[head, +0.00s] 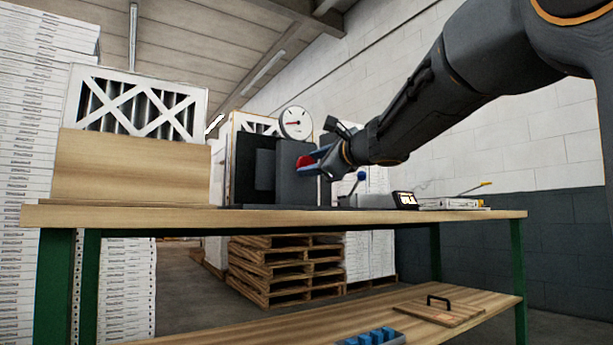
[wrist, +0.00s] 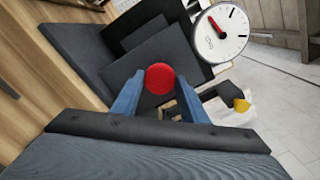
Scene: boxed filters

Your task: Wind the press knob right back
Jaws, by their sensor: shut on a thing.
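The press (head: 288,175) is a dark block standing on the workbench in the head view. Its red knob (head: 305,161) faces right, toward my arm. In the wrist view the red knob (wrist: 160,79) sits between the two blue fingertips. My gripper (head: 312,161) is shut on the knob; it also shows in the wrist view (wrist: 157,92). A round white gauge (head: 296,123) with a red needle stands above the press, and its face is clear in the wrist view (wrist: 221,33).
The wooden workbench (head: 400,216) has green legs. A boxed filter (head: 135,103) stands behind a wooden board (head: 130,168) at left. A blue-knobbed lever (head: 361,176), a small display (head: 405,199) and a flat white stack (head: 450,203) lie right of the press. Pallets (head: 285,268) stand behind.

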